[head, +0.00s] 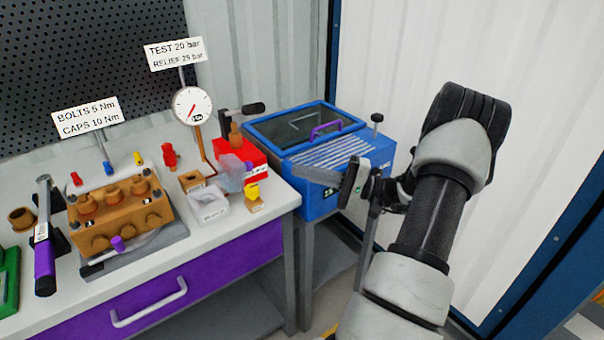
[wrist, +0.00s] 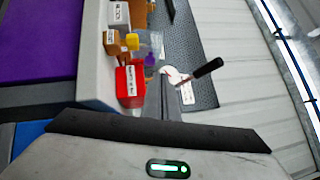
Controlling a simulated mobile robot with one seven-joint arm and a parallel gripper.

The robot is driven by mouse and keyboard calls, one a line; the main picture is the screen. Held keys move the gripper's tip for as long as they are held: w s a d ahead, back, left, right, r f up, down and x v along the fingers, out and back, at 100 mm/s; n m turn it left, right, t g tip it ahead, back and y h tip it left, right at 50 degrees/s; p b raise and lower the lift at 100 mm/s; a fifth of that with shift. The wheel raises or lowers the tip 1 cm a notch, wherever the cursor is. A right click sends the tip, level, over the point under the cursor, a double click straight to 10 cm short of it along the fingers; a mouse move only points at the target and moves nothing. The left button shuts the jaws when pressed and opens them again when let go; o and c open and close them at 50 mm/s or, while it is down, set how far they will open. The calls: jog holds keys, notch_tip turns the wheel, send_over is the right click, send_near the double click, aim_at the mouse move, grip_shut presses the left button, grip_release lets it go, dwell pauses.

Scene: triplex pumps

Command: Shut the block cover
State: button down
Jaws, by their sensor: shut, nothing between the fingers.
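My gripper (head: 318,176) is shut and empty in the head view, in front of the blue box and pointing left toward the bench. A translucent cover (head: 231,174) stands raised behind a small white open box (head: 208,205) on the bench's right part, with a purple knob (head: 249,167) beside it. The cover looks like the block cover, but its hinge is too small to make out. In the wrist view the translucent piece (wrist: 157,42) and purple knob (wrist: 150,60) show near the red box. The gripper is apart from the cover.
A red box (head: 232,153) stands just behind the cover. The blue box (head: 318,190) with a windowed lid and purple handle (head: 326,129) is right of the bench. A gauge (head: 192,106), a yellow-topped block (head: 254,197) and a brown pump block (head: 118,212) stand nearby.

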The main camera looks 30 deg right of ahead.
aim_at(244, 163)
jog(key=w+a, duration=0.1)
jog(key=a, duration=0.2)
jog(key=w+a+r, duration=0.1)
jog(key=w+a, duration=0.1)
jog(key=w+a+r, duration=0.1)
jog(key=a, duration=0.2)
jog(key=shift+w+a+b, duration=0.3)
jog(key=shift+a+b, duration=0.05)
jog(key=shift+b, duration=0.05)
jog(key=shift+a, duration=0.1)
jog(key=shift+r, duration=0.1)
jog(key=shift+a+r+n+g, duration=0.15)
jog(key=shift+r+n+g, duration=0.1)
jog(key=shift+n+g, duration=0.05)
